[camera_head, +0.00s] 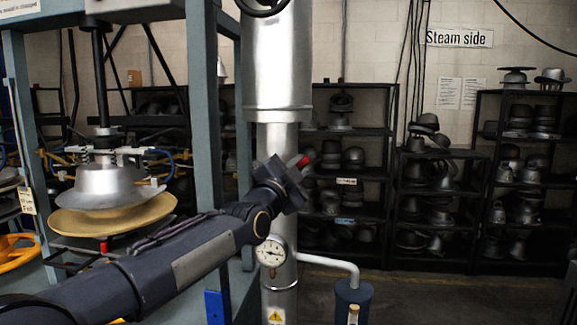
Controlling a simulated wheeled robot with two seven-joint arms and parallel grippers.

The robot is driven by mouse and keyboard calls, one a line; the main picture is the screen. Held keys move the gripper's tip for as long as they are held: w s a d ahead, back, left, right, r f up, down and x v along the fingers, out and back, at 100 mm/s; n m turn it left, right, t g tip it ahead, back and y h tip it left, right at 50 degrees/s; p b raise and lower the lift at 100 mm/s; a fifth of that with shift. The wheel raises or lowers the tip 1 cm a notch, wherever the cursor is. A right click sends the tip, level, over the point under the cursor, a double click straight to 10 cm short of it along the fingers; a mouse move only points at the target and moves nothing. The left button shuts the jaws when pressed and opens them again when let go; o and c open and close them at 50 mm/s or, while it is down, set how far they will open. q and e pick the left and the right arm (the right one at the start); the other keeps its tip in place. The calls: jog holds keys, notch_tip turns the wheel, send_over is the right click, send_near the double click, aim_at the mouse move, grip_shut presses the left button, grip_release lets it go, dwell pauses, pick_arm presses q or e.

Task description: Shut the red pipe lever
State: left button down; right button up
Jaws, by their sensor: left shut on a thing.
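The red pipe lever (304,161) shows as a short red tip beside the silver vertical pipe (278,75). The rest of the lever is hidden by my left gripper (295,178). My left arm comes in from the lower left and reaches across the front of the pipe. The left gripper is shut on the lever, with the red tip sticking out at its upper right. My right gripper is not in view.
A gauge (271,252) sits on the pipe below my gripper. A thin white pipe (330,264) runs right to a blue canister (354,296). The hat press (105,188) stands left. Black shelves (345,132) of hat moulds stand behind.

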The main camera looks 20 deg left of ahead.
pick_arm(q)
jog(key=shift+w+d+f+m+g+h+p, duration=0.1)
jog(key=shift+d+f+m+g+h+p, duration=0.3)
jog(key=shift+f+m, duration=0.75)
jog(key=shift+w+d+f+m+g+h+p, duration=0.2)
jog(key=shift+f+m+g, duration=0.45)
jog(key=shift+m, duration=1)
jog(key=shift+s+d+f+m+g+h+p, duration=0.1)
jog(key=shift+d+f+m+g+p, duration=0.3)
jog(key=shift+f+m, duration=0.8)
jog(key=shift+a+r+m, duration=0.1)
jog(key=shift+r+m, duration=0.05)
jog(key=shift+m, duration=0.15)
jog(key=c, duration=1.4)
grip_release()
jog(key=shift+o, duration=0.2)
jog(key=shift+s+r, duration=0.1)
